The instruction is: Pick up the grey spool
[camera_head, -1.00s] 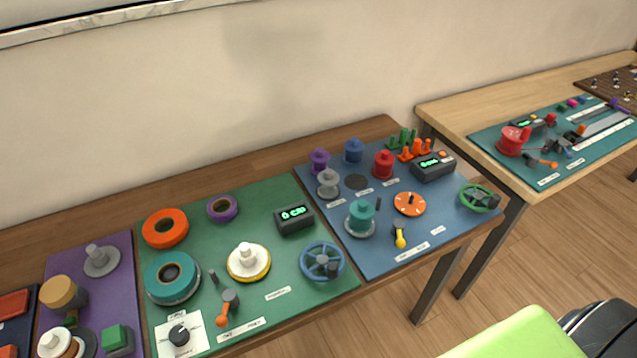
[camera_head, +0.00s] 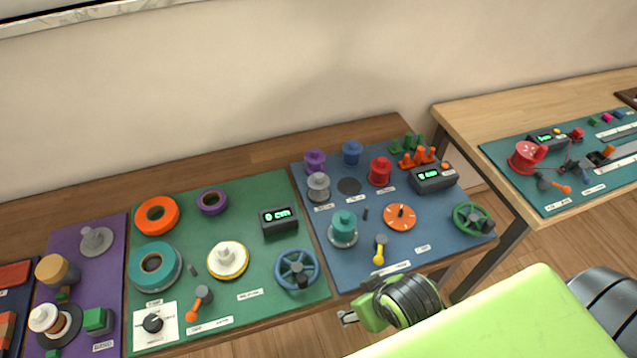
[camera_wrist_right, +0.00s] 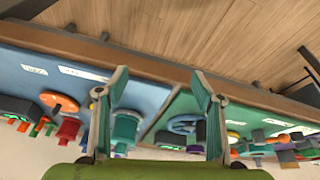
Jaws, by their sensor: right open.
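The grey spool (camera_head: 318,187) stands upright on the blue mat (camera_head: 337,262) in the head view, in front of the purple spool (camera_head: 315,161) and behind the teal spool (camera_head: 343,228). My right gripper (camera_head: 348,316) is at the table's front edge, nearer to me than the spool and well apart from it. In the right wrist view my right gripper (camera_wrist_right: 158,88) is open with nothing between its fingers. I cannot make out the grey spool in that view. My left gripper is not in view.
A blue spool (camera_head: 352,153) and a red spool (camera_head: 380,171) stand near the grey one. A yellow-tipped lever (camera_head: 379,252), an orange dial (camera_head: 399,217) and a green handwheel (camera_head: 472,218) occupy the mat's front. A blue handwheel (camera_head: 297,270) is on the green mat.

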